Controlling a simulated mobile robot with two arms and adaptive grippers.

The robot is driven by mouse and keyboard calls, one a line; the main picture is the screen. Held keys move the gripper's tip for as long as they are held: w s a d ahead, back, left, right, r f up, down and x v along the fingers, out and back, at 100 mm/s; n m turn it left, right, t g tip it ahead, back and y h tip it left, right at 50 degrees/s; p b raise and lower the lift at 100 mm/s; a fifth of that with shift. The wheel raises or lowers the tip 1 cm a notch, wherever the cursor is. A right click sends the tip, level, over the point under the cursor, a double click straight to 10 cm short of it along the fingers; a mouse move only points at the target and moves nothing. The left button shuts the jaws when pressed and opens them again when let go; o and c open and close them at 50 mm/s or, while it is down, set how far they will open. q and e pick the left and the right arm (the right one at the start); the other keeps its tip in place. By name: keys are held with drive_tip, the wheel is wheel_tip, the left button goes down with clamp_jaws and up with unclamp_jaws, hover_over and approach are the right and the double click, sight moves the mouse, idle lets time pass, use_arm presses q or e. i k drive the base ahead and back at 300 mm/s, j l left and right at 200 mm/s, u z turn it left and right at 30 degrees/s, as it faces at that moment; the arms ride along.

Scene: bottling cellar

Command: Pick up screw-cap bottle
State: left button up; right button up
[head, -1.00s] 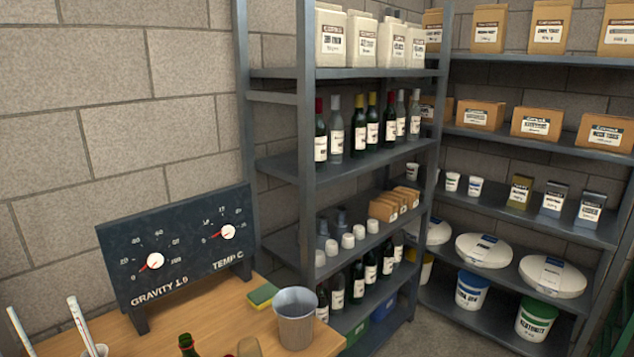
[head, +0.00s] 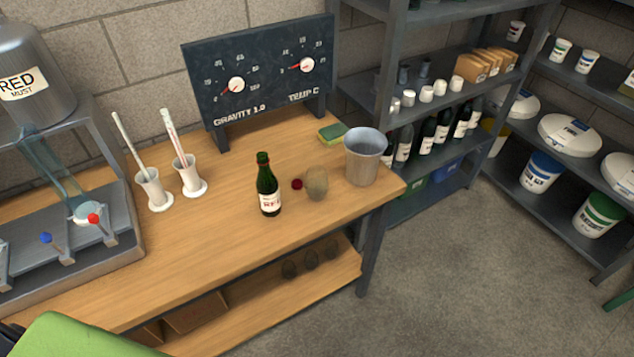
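A dark green bottle (head: 268,186) with a white and red label stands upright on the wooden bench (head: 225,240). A small dark red cap (head: 297,184) lies on the bench just right of the bottle. More dark bottles (head: 428,134) stand on the metal shelf to the right. Neither of my grippers shows in the head view.
A beige rounded object (head: 317,184) and a metal bucket (head: 362,156) stand right of the bottle. A gauge board (head: 262,80), a sponge (head: 332,134) and two white holders with sticks (head: 188,175) are behind. A filler rig (head: 70,225) is at left. The bench front is clear.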

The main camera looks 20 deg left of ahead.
sight(267, 184)
drive_tip(key=u, duration=0.25)
drive_tip(key=i+l+u, duration=0.1)
drive_tip(key=l+u, duration=0.45)
drive_tip(key=u, duration=0.2)
drive_tip(key=l+u, duration=0.4)
drive_tip(key=i+j, duration=0.05)
